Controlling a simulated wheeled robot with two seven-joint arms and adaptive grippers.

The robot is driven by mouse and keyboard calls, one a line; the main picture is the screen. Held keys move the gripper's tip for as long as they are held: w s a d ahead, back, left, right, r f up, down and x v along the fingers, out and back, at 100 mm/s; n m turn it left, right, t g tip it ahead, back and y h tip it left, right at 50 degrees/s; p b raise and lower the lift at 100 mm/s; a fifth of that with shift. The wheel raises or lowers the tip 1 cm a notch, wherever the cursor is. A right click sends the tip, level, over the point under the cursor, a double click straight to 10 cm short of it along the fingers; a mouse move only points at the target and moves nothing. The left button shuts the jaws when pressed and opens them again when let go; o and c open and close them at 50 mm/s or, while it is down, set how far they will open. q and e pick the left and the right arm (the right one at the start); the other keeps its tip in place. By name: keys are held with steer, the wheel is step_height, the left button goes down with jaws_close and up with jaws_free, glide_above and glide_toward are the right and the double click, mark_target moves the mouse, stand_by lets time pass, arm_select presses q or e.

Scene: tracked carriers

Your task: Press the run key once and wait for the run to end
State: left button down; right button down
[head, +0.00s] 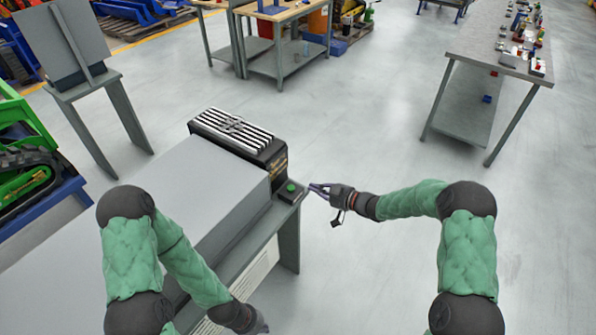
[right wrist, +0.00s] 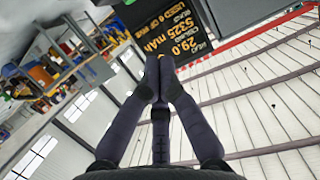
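A green round key (head: 291,188) sits on a dark block at the near right end of a black machine (head: 270,155) with a slatted silver top. My right gripper (head: 316,189) is beside the block, just right of the key, with its fingers pointing at it. A gap seems to remain between fingertips and key. In the right wrist view its fingertips (right wrist: 160,68) are together with nothing between them. The machine's dark display (right wrist: 190,40) shows yellow text there, tilted, including "5325 MAH" and "29.0". My left gripper (head: 256,327) is low at the bottom edge, partly cut off.
A long grey cover or bench top (head: 200,190) stretches left of the machine. A tracked green vehicle (head: 22,155) stands at far left. A workbench with small parts (head: 495,45) is at upper right. The floor right of my right gripper is open.

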steer(key=shift+w+d+r+n, duration=0.1)
steer(key=shift+w+r+n, duration=0.25)
steer(key=shift+r, duration=0.2)
steer(key=b, duration=0.2)
glide_above(293, 191)
step_height(293, 191, down, 3)
steer(key=shift+r, duration=0.15)
step_height(293, 191, down, 2)
steer(key=shift+f+b, duration=0.25)
steer(key=shift+b, duration=0.1)
steer(key=shift+f, duration=0.6)
